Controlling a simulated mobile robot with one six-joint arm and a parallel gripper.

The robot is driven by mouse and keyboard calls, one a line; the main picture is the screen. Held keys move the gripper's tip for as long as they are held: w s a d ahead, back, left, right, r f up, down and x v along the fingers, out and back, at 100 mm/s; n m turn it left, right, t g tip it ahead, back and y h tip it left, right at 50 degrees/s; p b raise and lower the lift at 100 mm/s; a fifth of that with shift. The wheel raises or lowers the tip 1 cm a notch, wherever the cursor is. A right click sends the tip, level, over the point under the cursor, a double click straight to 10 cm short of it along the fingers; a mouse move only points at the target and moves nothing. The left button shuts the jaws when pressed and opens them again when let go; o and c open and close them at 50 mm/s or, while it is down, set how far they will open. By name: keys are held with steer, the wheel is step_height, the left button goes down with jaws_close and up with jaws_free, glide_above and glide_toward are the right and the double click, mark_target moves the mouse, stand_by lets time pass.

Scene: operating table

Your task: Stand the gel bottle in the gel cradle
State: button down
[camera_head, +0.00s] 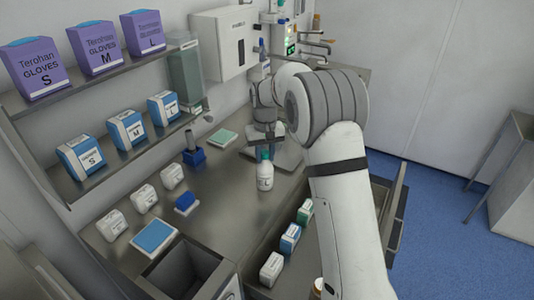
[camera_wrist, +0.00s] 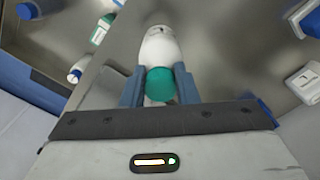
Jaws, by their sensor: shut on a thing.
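The gel bottle (camera_head: 264,176) is white with a teal cap and is upright over the steel counter in the head view. My gripper (camera_head: 264,150) is shut on it near the cap. In the wrist view the bottle (camera_wrist: 158,48) sits between my blue fingers (camera_wrist: 158,88), its teal cap towards my palm. I cannot tell whether its base touches the counter. A small empty-looking blue holder (camera_head: 187,202) stands on the counter to the left of the bottle and may be the gel cradle. Another blue holder (camera_head: 194,157) farther back has a dark grey upright object in it.
White boxes (camera_head: 144,198) and a blue pad on a tray (camera_head: 153,237) lie at the left of the counter (camera_head: 225,190). A sink-like recess (camera_head: 185,272) is in front. Glove shelves (camera_head: 150,150) overhang the left.

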steer(key=c, duration=1.1)
jaws_free()
steer(key=shift+s, duration=0.1)
step_height(320, 180, up, 12)
steer(key=b, duration=0.1)
steer(key=s+d+r, duration=0.3)
steer(key=s, duration=0.3)
steer(key=s+d+f+t, duration=0.1)
steer(key=s+d, duration=0.1)
steer(key=s, duration=0.8)
steer(key=s+d+f+m+t, duration=0.1)
steer(key=s+d+f, duration=0.1)
steer(key=s, duration=0.8)
steer(key=s+d+f+m+t, duration=0.1)
steer(key=s+d, duration=0.3)
steer(key=s, duration=0.6)
steer(key=shift+d+f, duration=0.2)
steer(key=shift+f, duration=0.55)
